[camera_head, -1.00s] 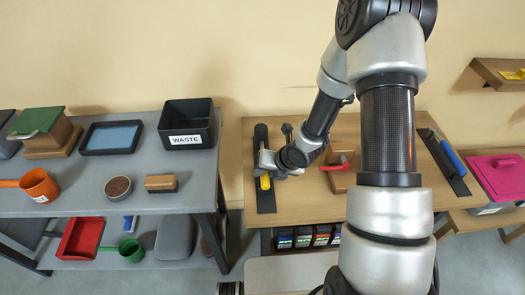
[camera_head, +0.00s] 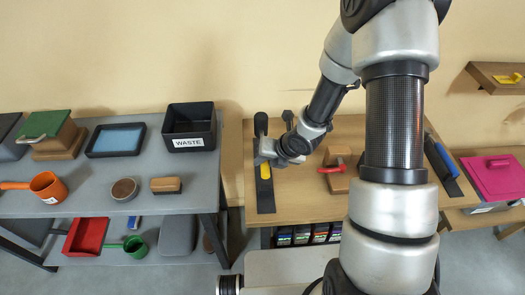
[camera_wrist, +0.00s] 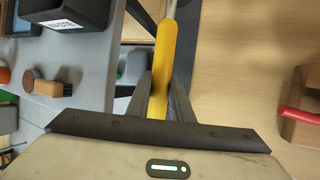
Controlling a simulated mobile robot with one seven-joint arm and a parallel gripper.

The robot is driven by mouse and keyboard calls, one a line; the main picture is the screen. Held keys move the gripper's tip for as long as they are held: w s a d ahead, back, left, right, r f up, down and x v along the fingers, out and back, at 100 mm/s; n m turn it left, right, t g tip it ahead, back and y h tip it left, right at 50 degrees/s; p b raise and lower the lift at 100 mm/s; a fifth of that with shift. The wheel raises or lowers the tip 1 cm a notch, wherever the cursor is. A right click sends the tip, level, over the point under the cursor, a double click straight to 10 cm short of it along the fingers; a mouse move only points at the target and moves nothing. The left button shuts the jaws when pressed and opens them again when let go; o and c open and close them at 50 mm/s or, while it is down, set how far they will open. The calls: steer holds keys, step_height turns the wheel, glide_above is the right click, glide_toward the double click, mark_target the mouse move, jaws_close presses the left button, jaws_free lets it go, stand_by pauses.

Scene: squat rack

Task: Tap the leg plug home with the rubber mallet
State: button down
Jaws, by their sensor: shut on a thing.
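A mallet with a yellow handle (camera_head: 265,172) is in my gripper (camera_head: 264,160), over a long black strip on the wooden bench. A dark head-like shape (camera_head: 260,125) shows at the far end of the strip. In the wrist view the yellow handle (camera_wrist: 161,70) runs up between my two dark fingers (camera_wrist: 160,95), with a pale shaft at its top. The mallet's head is out of that view. I cannot tell whether the mallet is clear of the strip. A wooden block with a red part (camera_head: 337,168) stands right of it; I cannot make out the leg plug for certain.
A small dark upright thing (camera_head: 287,117) stands behind my gripper. A blue-handled tool (camera_head: 443,160) lies on the bench's right. A grey shelf with a WASTE bin (camera_head: 189,128) stands left, across a gap. The bench between strip and block is clear.

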steer(key=shift+r+p, duration=1.8)
steer(key=shift+r, duration=4.25)
